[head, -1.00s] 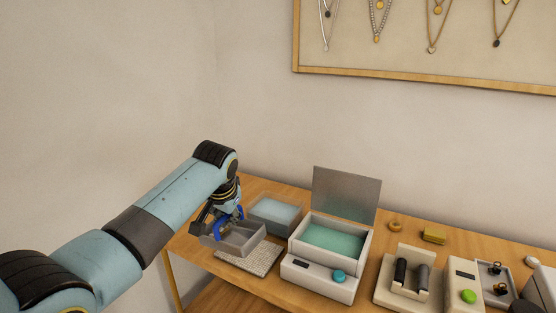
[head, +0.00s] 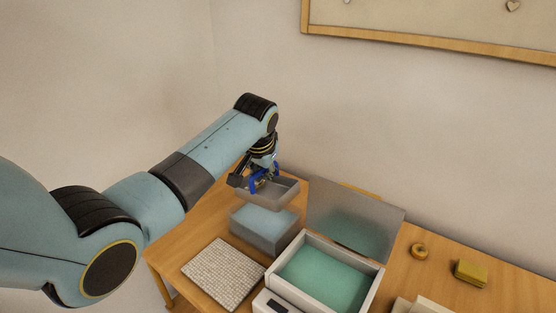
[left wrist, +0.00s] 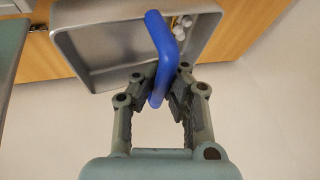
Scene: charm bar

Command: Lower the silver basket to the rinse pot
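The silver basket (head: 284,192) hangs level from its blue handle in the head view, in the air over the far part of the rinse pot. My left gripper (head: 259,182) is shut on the blue handle (left wrist: 164,50). In the left wrist view the fingers (left wrist: 160,88) close on the handle from both sides, and small white pieces lie in one corner of the basket (left wrist: 95,45). The rinse pot (head: 254,232) is a grey box of pale blue liquid on the table; the basket hides its back rim. The exact gap cannot be told. My right gripper is not in view.
A woven mat (head: 222,272) lies in front of the pot. To the right stands an open cleaner (head: 368,292) with green liquid and a raised lid (head: 355,222). A ring-shaped piece (head: 419,251) and a yellow block (head: 470,272) lie farther right. The wall is behind.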

